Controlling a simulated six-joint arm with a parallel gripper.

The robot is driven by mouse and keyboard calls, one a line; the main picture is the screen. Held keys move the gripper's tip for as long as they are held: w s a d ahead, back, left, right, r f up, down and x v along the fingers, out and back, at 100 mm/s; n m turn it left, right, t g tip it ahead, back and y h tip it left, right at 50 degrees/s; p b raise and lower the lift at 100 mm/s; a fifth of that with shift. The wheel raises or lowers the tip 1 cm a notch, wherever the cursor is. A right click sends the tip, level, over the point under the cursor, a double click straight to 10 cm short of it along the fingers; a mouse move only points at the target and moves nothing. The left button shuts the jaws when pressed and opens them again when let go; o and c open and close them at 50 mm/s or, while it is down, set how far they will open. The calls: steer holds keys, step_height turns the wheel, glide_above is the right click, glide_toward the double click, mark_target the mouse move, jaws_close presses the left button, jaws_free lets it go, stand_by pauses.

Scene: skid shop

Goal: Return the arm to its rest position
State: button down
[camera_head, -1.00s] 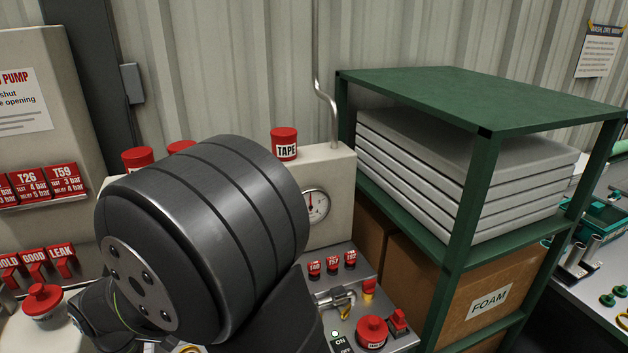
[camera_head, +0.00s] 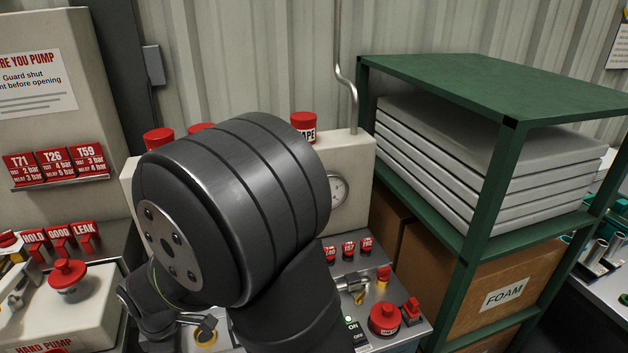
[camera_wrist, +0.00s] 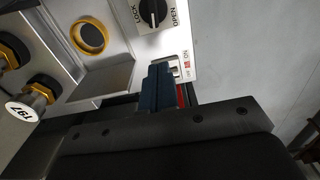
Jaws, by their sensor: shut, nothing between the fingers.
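My gripper (camera_wrist: 160,88) shows in the wrist view as blue fingers closed together, with nothing between them. The fingers are over or close in front of a light metal panel (camera_wrist: 120,55); I cannot tell the gap. A black LOCK/OPEN knob (camera_wrist: 152,12) is beyond them. In the head view my dark grey arm joint fills the middle, and the arm bends down behind it to the lower left. I cannot make out the gripper there.
A green shelf (camera_head: 484,190) holding grey slabs (camera_head: 490,160) and a FOAM box (camera_head: 500,290) stands right. A hand pump (camera_head: 60,320) is at left. A gauge (camera_head: 337,190) and TAPE pot (camera_head: 304,128) are behind my arm. Yellow-ringed fittings (camera_wrist: 38,90) lie left of my fingers.

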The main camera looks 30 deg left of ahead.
steer(key=shift+r, duration=1.2)
steer(key=c, duration=0.9)
jaws_free()
steer(key=shift+c, duration=0.2)
steer(key=o, duration=0.3)
steer(key=shift+w, duration=0.15)
steer(key=o, duration=0.6)
steer(key=w+d+r+m, duration=0.1)
steer(key=w+m, duration=0.1)
steer(key=m, duration=0.1)
steer(key=w+d+r+m, duration=0.1)
steer(key=m, duration=0.1)
steer(key=shift+w+d+r, duration=0.25)
steer(key=shift+d+r, duration=0.1)
steer(key=shift+o, duration=0.2)
steer(key=w+d+r+m, duration=0.55)
steer(key=d+m, duration=0.25)
steer(key=m, duration=0.5)
step_height(320, 180, down, 10)
steer(key=shift+w+a+f, duration=0.15)
steer(key=shift+w+f, duration=0.05)
steer(key=shift+w, duration=0.1)
